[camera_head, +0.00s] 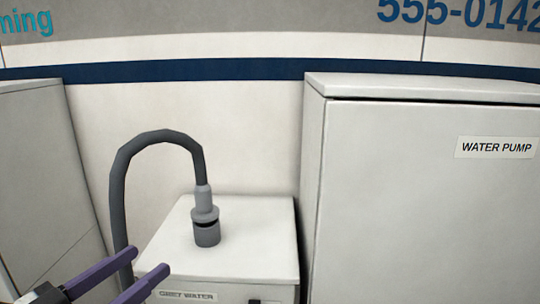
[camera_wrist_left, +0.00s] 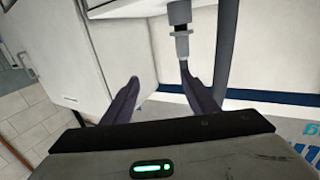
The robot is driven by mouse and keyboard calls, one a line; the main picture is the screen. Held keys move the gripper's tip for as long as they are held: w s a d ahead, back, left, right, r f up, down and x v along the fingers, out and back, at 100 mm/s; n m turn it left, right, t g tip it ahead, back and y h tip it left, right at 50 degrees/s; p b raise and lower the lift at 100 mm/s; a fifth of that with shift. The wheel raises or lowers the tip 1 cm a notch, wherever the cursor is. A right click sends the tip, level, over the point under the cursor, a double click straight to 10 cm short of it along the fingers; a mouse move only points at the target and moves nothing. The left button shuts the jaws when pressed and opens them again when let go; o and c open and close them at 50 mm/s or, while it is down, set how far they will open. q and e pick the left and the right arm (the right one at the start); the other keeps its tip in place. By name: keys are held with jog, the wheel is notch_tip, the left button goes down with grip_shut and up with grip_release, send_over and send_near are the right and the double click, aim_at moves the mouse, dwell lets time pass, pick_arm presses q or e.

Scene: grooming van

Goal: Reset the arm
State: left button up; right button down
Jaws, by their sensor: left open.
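My left gripper (camera_head: 151,267) comes in at the lower left of the head view, its two purple fingers apart with nothing between them. It is in front of a white box labelled GREY WATER (camera_head: 255,245), low and to the left of the hose's grey connector (camera_head: 206,222). The connector stands on top of the box, at the end of a dark looping hose (camera_head: 150,140). In the left wrist view my left gripper (camera_wrist_left: 158,88) shows both fingers spread, with the connector (camera_wrist_left: 180,42) beyond them. My right gripper is in neither view.
A tall white cabinet labelled WATER PUMP (camera_head: 420,190) stands on the right. Another pale cabinet (camera_head: 45,180) stands on the left. Behind is the white wall with a dark blue stripe (camera_head: 200,69). The box top around the connector is otherwise bare.

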pick_arm(q)
notch_tip(320, 180, down, 22)
jog(key=s+a+f+n+g+y, duration=0.1)
jog(key=s+n+g+y, duration=0.2)
jog(key=y, duration=0.1)
jog(key=s+d+f+g+y, duration=0.1)
jog(key=s+d+f+g, duration=0.1)
jog(key=s+f, duration=0.4)
jog(key=s+d+f+g+p, duration=0.1)
jog(key=s+d+f+g, duration=0.1)
jog(key=s+d+f, duration=0.2)
notch_tip(320, 180, down, 6)
jog(key=s, duration=0.3)
jog(key=shift+d+y, duration=0.35)
jog(key=shift+y, duration=0.05)
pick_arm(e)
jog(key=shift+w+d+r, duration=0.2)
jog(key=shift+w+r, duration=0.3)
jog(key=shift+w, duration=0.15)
pick_arm(q)
jog(key=shift+a+r, duration=0.1)
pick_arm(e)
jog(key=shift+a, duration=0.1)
